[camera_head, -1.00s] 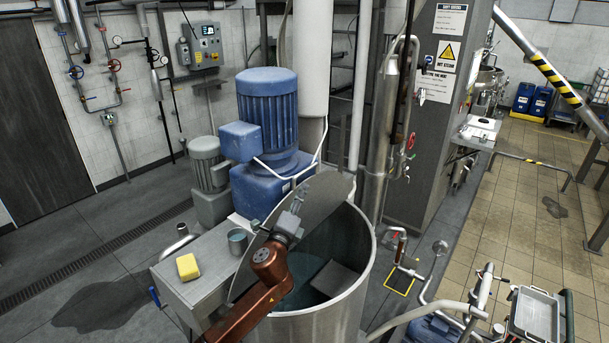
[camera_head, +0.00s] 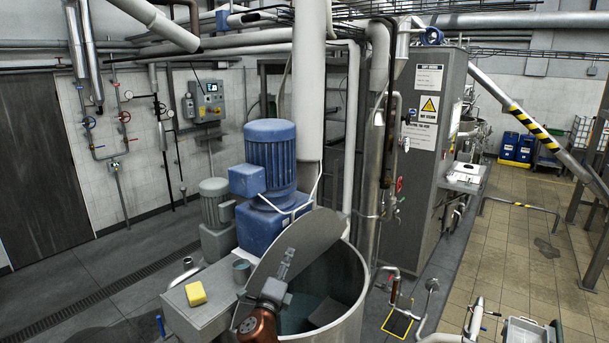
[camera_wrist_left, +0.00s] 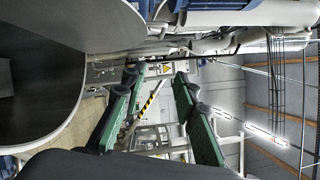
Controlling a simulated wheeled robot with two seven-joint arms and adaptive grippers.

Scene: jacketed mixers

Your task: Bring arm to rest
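My copper-coloured left arm (camera_head: 259,328) comes in from the bottom of the head view. Its grey left gripper (camera_head: 286,262) is in front of the raised grey lid (camera_head: 309,237) of the mixer vessel; whether they touch cannot be told. In the left wrist view the two green fingers of the left gripper (camera_wrist_left: 158,74) stand well apart with nothing between them. My right arm and gripper are not in view.
The open steel vessel (camera_head: 348,318) is at bottom centre. Beside it is a metal bench (camera_head: 218,308) with a yellow sponge (camera_head: 195,293) and a grey mug (camera_head: 241,271). A blue motor (camera_head: 270,165) rises behind. Tiled floor (camera_head: 505,255) at right is largely clear.

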